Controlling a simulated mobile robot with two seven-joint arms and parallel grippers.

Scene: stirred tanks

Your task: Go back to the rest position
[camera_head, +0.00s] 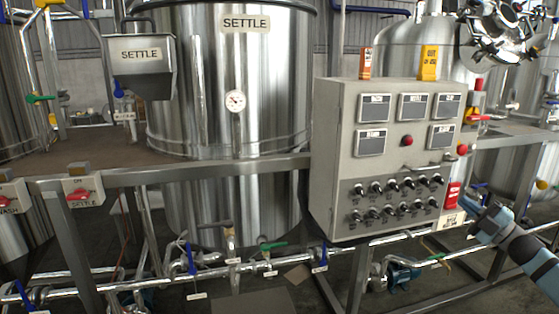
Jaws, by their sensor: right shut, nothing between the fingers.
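My right gripper (480,222) is at the lower right, at the end of my blue-grey arm that comes in from the right edge. It is shut and empty. My left gripper and left arm are not in view.
A large steel tank marked SETTLE (270,100) stands in the middle behind a steel frame rail (220,171). A steel hopper (143,67) hangs at the left. Red valve switches (80,194) sit at the lower left. Pipes with blue and green handles run along the bottom.

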